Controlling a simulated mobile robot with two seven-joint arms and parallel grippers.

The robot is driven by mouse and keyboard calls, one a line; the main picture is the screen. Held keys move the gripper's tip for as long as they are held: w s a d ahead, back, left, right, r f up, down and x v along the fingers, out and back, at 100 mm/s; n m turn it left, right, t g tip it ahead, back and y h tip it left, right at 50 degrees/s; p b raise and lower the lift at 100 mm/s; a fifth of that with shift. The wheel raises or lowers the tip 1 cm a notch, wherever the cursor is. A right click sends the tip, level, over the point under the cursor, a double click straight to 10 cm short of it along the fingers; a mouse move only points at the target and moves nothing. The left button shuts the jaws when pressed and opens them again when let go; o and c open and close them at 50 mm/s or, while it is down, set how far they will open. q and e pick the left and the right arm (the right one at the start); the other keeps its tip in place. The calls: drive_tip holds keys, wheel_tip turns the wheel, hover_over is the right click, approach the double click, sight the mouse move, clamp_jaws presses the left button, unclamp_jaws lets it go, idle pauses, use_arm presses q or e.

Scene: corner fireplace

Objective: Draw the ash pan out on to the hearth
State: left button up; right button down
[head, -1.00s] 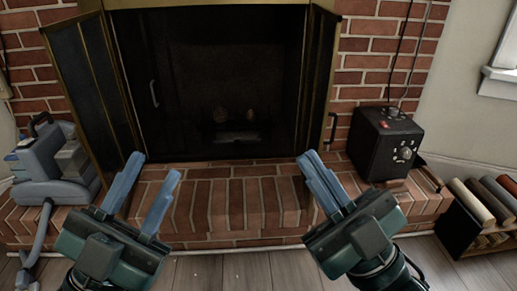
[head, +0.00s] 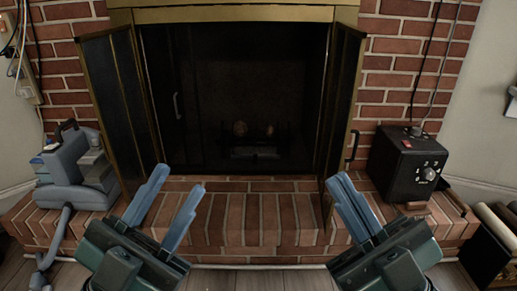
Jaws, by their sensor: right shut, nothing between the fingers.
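The brick hearth (head: 235,212) runs across in front of the dark fireplace opening (head: 240,90). Deep inside, low in the middle, is a small greyish flat-fronted piece (head: 255,152) that may be the ash pan; it is too dark to be sure. Two roundish lumps (head: 240,129) show just above it. My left gripper (head: 179,179) is open and empty, in front of the hearth at left. My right gripper (head: 339,181) is shut and empty, in front of the hearth at right. Both are apart from the greyish piece.
Folding doors stand open on the left (head: 115,105) and right (head: 343,110), each with a handle. A grey-blue machine with a hose (head: 72,180) sits at the hearth's left end. A black box with knobs (head: 407,165) stands at the right. The hearth's middle is clear.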

idle(0.4)
